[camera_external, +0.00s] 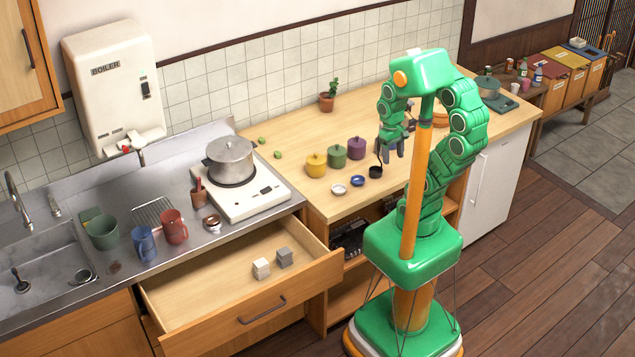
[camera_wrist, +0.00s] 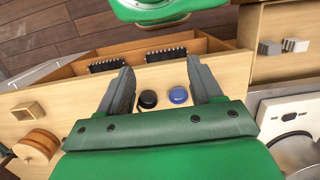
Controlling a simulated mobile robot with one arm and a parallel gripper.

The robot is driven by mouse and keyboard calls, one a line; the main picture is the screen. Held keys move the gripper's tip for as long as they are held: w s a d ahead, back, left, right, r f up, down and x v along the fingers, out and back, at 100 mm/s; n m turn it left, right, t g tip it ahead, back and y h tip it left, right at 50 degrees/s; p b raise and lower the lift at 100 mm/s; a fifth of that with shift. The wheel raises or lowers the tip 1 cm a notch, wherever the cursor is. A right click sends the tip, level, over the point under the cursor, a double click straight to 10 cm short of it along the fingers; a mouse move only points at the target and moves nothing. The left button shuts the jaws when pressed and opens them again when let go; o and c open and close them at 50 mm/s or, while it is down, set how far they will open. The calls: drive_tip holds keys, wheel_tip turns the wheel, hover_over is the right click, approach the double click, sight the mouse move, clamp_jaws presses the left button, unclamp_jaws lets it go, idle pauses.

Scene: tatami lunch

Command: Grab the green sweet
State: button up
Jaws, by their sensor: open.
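Two small green pieces, which look like green sweets, lie on the wooden counter near the tiled wall. One is farther back (camera_external: 262,140), and the other (camera_external: 277,155) is a little nearer, right of the steel pot. Neither shows in the wrist view. My gripper (camera_external: 392,153) hangs above the counter, well to the right of them, near the purple pot. In the wrist view my gripper (camera_wrist: 161,80) has its fingers spread wide, with nothing held between them. A black round dish (camera_wrist: 148,99) and a blue one (camera_wrist: 178,95) lie on the counter below.
Yellow (camera_external: 316,165), green (camera_external: 337,155) and purple (camera_external: 357,148) lidded pots stand between my gripper and the green pieces. A potted plant (camera_external: 327,102) stands at the back. A steel pot (camera_external: 230,160) sits on the burner. An open drawer (camera_external: 200,300) holds two cubes.

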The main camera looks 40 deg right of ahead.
sight(279, 152)
drive_tip(key=w+a+f+m+g+y, duration=0.1)
drive_tip(key=w+a+m+y, duration=0.45)
drive_tip(key=w, duration=0.95)
drive_tip(key=w+a+f+m+g+y, duration=0.1)
drive_tip(key=w+a+f+m+y, duration=0.15)
drive_tip(key=w+a, duration=0.9)
drive_tip(key=w+d+f+m+t+y, duration=0.1)
drive_tip(key=w+d+f+m, duration=0.1)
drive_tip(key=w+f, duration=0.3)
drive_tip(key=w+d+f+m+t+y, duration=0.1)
drive_tip(key=w+f+m, duration=0.3)
drive_tip(key=w, duration=0.8)
drive_tip(key=w+d+f+m+t+y, duration=0.1)
drive_tip(key=w+d+f+m+y, duration=0.2)
drive_tip(key=w+f, duration=0.3)
drive_tip(key=shift+w+d+f+m+t, duration=0.15)
drive_tip(key=shift+w+m+t, duration=0.1)
drive_tip(key=shift+w, duration=0.65)
drive_tip(key=shift+w+d+f+m+t, duration=0.15)
drive_tip(key=shift+w+m, duration=0.1)
drive_tip(key=shift+w, duration=0.65)
drive_tip(key=shift+x, duration=3.9)
drive_tip(key=shift+r, duration=0.2)
drive_tip(key=c, duration=1.1)
